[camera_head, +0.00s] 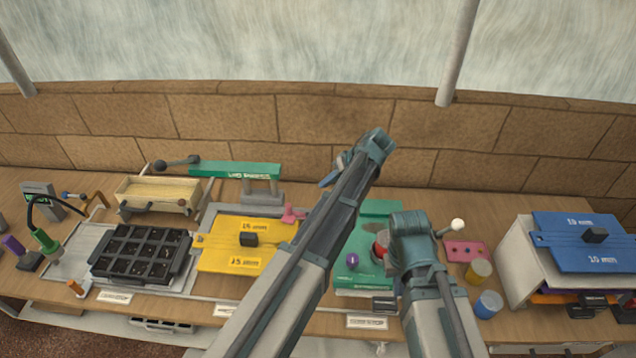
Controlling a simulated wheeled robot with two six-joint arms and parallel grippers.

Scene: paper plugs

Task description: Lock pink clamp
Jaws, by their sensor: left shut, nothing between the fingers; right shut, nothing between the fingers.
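A small pink clamp (292,214) stands at the back right corner of the yellow plate (222,256), with a knob-like top. Whether it is locked cannot be told from here. My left gripper (327,181) is shut and empty, above and to the right of the pink clamp in the picture, apart from it. My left arm passes just right of the clamp and hides what lies behind it. My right gripper (385,262) is shut and empty over the green board (380,212), near a red dome (379,249), and is mostly hidden by its own arm.
A black grid tray (140,254) and a wooden box (158,194) stand at left. A green-topped press (235,170) is behind the yellow plate. A pink block (465,251), yellow and blue cylinders (488,305) and a white stand (520,266) with blue plate are at right.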

